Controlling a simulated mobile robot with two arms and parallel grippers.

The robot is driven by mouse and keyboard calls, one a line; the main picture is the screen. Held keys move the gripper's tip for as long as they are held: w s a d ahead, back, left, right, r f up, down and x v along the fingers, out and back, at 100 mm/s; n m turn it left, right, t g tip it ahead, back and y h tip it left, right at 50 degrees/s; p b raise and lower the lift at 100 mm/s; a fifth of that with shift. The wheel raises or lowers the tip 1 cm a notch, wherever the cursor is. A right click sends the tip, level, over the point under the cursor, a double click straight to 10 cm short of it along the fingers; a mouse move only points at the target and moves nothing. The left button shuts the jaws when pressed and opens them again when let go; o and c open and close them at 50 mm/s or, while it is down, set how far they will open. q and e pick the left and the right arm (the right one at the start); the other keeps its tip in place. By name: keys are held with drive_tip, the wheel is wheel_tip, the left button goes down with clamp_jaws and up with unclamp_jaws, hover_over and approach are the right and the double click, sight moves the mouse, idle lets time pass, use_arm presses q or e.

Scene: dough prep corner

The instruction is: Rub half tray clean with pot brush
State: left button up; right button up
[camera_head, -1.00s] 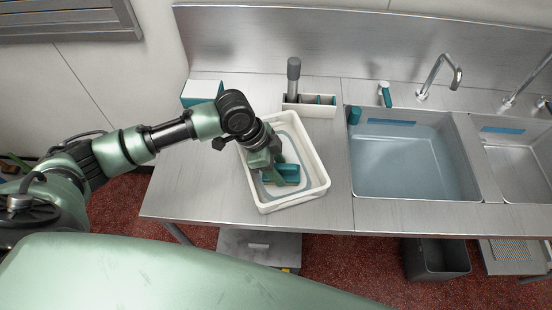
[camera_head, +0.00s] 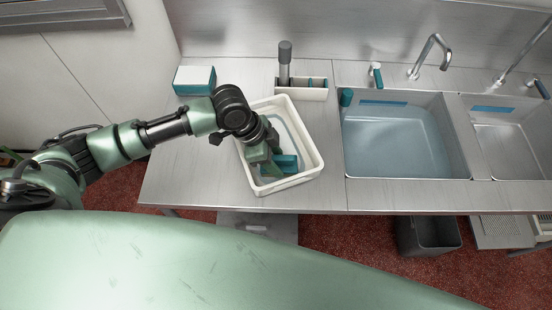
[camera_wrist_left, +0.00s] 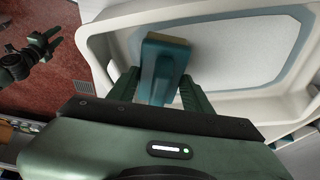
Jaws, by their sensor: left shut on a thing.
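The half tray (camera_head: 290,184) is a white, shallow rectangular tray on the steel counter. A grey-blue ring of residue (camera_wrist_left: 297,48) runs around its floor near the walls. The tray also fills the upper right of the left wrist view (camera_wrist_left: 205,16). My left gripper (camera_head: 272,160) reaches down into the tray, shut on the teal pot brush (camera_head: 287,161). The brush shows between both fingers in the left wrist view (camera_wrist_left: 158,70), with a tan end. Whether it touches the tray floor is hard to tell. My right gripper (camera_wrist_left: 45,40) is away from the tray, its fingers apart and empty.
A white caddy (camera_head: 303,92) with a grey-handled tool stands behind the tray. A teal and white box (camera_head: 194,80) is at the back left. A water-filled sink (camera_head: 405,145) with taps lies to the right. The counter left of the tray is clear.

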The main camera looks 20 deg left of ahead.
use_arm(q)
drive_tip(key=shift+w+a+r, duration=0.1)
drive_tip(key=shift+w+a, duration=0.65)
drive_tip(key=shift+w, duration=0.2)
drive_tip(key=shift+w+a, duration=0.75)
drive_tip(key=shift+w, duration=0.15)
drive_tip(key=shift+s+d, duration=0.1)
drive_tip(key=shift+s+d+r+p, duration=0.1)
drive_tip(key=shift+s+d+p, duration=0.4)
drive_tip(key=shift+s+p, duration=0.25)
drive_tip(key=shift+s+d, duration=0.2)
drive_tip(key=shift+d, duration=0.05)
drive_tip(key=shift+r+p, duration=0.5)
drive_tip(key=shift+p, duration=0.35)
drive_tip(key=shift+r, duration=0.1)
